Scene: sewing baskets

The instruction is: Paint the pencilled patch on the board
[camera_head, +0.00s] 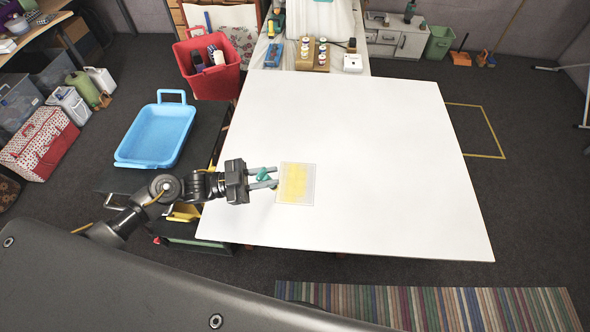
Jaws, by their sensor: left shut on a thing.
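The large white board (390,160) lies flat in the middle of the head view. The pencilled patch (310,199) is a small upright rectangle with a thin grey outline, left of the board's centre. Yellow paint (294,183) covers much of its inside, with a paler margin at the edges. My left gripper (271,178) reaches in from the left, its fingers ending at the patch's left edge. It is shut on a small teal thing (263,174), probably a painting tool; its working end is hard to make out. My right gripper does not show.
A blue tray (157,134) stands left of the board, and a red basket (208,75) with bottles stands behind it. Small paint pots (315,53) sit at the board's far edge. The rest of the board is clear. A striped rug (430,305) lies in front.

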